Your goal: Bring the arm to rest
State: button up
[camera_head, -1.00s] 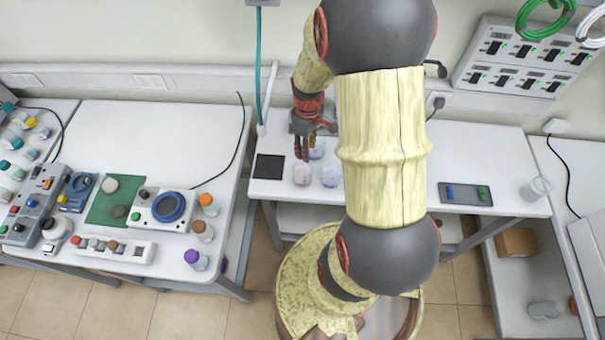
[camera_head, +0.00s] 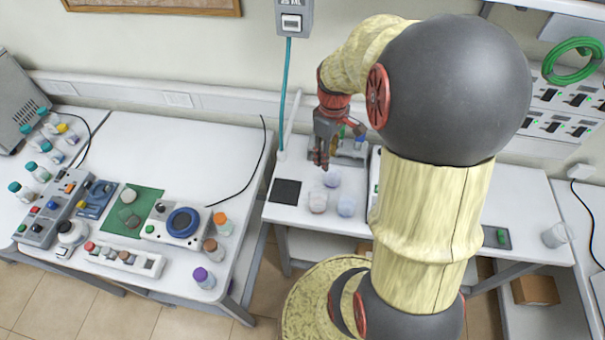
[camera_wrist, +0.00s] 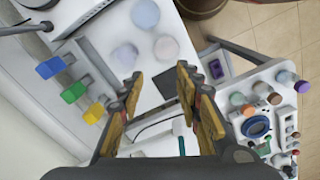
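My gripper (camera_head: 322,150) hangs at the end of my arm above the back of the middle table (camera_head: 285,213), near the jars there. In the wrist view my gripper (camera_wrist: 155,95) shows its two yellow-padded fingers apart, with nothing between them. The fingers are clear of the table things, with the tabletop seen below them. My arm covers much of the middle table in the head view.
Several jars (camera_head: 318,202) and a black pad (camera_head: 286,192) lie on the middle table. The left table holds a green mat (camera_head: 145,205), a device with a blue ring (camera_head: 183,222) and bottles. A glass beaker (camera_head: 556,235) stands at the right.

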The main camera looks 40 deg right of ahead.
jog(key=s+a+r+m+t+b, duration=0.1)
jog(key=s+a+t+b, duration=0.1)
jog(key=a+b, duration=0.5)
jog(key=s+a+m+t+b, duration=0.1)
jog(key=s+a+t+b, duration=0.2)
jog(key=a, duration=1.2)
jog(key=s+b, duration=0.2)
jog(key=b, duration=0.3)
jog(key=shift+s+a+r+m+t+b, duration=0.2)
jog(key=shift+a+r+m+t+b, duration=0.1)
jog(key=shift+a+r+m, duration=0.1)
